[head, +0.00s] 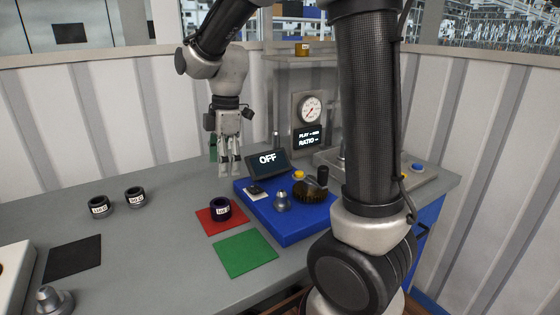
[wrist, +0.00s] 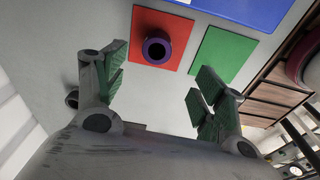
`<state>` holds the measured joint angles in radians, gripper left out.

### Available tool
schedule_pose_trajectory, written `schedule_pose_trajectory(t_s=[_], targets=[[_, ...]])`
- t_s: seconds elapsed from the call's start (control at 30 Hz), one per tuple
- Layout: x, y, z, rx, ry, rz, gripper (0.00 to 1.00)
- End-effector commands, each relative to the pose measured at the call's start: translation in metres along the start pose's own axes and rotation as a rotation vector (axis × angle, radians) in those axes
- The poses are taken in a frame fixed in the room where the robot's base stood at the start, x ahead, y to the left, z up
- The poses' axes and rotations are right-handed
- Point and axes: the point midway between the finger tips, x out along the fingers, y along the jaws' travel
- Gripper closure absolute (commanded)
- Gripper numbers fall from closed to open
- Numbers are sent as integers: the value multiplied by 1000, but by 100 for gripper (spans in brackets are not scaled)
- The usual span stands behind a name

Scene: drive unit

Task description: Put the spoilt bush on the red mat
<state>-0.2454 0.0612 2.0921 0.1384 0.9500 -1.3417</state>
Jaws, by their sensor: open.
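A dark purple bush (head: 220,209) with a white label stands on the red mat (head: 205,229). The wrist view shows the purple bush (wrist: 156,48) from above, with its hole up, on the red mat (wrist: 177,65). Two black bushes with white labels, one nearer (head: 99,206) and one farther (head: 136,197), stand on the bench to the left. The labels are too small to read surely, and I cannot tell which bush is spoilt. My gripper (head: 230,168) points down above the bench, behind the red mat. It is open, with nothing between its fingers (wrist: 160,88).
A green mat (head: 245,254) lies in front of the red one, and a black mat (head: 73,257) at the left. The blue drive unit (head: 290,232), with an OFF display (head: 267,159), stands right of the mats. A brass-coloured ring (head: 302,49) sits high behind.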

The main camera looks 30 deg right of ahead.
Motion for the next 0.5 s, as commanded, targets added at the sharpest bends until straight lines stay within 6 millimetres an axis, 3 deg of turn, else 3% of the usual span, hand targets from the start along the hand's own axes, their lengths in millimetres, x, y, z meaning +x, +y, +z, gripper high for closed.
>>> schedule_pose_trajectory(t_s=[0.17,0.3,0.5], targets=[[-47,-46,40,360,15,103,30],[-76,-103,80,775,56,207,30],[-86,-170,117,1252,146,320,30]])
